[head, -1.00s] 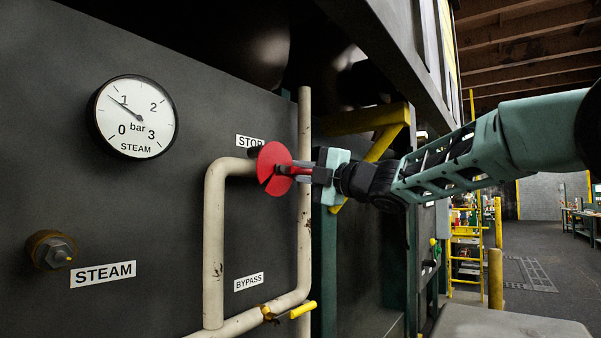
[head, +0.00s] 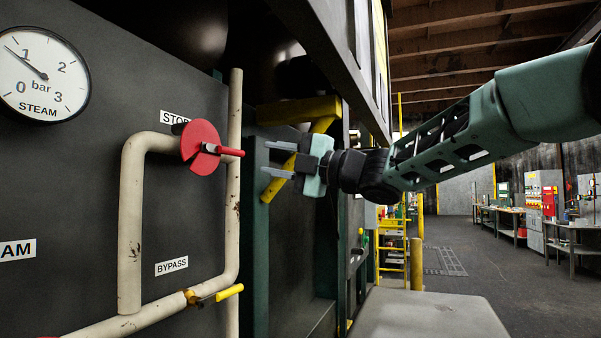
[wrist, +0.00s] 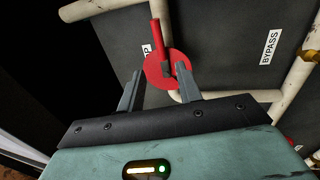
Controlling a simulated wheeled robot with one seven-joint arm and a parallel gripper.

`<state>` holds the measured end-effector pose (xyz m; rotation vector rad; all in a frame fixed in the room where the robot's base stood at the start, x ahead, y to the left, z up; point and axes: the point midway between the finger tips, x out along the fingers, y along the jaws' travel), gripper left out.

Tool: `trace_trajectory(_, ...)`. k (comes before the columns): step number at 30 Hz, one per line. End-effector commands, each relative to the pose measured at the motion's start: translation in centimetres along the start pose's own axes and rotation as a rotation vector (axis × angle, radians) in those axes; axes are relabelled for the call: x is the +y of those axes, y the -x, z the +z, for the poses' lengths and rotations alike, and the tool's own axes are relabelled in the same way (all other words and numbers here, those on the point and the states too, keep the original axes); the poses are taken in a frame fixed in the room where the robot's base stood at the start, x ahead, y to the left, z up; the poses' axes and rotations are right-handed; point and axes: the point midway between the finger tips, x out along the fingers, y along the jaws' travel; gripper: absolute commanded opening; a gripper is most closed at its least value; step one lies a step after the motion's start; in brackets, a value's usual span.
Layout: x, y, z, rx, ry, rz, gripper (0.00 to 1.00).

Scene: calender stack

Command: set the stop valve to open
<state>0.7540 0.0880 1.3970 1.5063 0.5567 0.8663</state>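The stop valve is a red disc with a red lever handle (head: 201,148) on the cream pipe, beside the STOP label (head: 175,117), which it partly covers. The handle sticks out to the right, across the upright pipe. My gripper (head: 270,159) is to the right of the valve, its two fingers apart and empty, pointing left at it with a gap between. In the wrist view the red valve (wrist: 163,72) shows beyond and between the open fingers (wrist: 157,88), its handle pointing up in that picture.
A yellow-handled bypass valve (head: 228,292) sits on the lower pipe by the BYPASS label (head: 171,266). A steam gauge (head: 42,74) is at upper left, needle near 1. A yellow bracket (head: 299,110) is behind my gripper. A grey flat surface (head: 430,313) lies at lower right.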

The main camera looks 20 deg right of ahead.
Motion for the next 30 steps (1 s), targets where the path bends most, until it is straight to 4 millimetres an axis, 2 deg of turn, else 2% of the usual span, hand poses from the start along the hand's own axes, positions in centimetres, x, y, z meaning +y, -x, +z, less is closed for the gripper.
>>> trace_trajectory(3,-0.1,2.5,0.0,-0.002,0.002,0.001,0.35)
trace_trajectory(10,0.0,5.1,0.0,0.0,0.001,0.0,0.35)
trace_trajectory(30,-0.3,5.2,-0.1,-0.018,-0.03,-0.005,0.35)
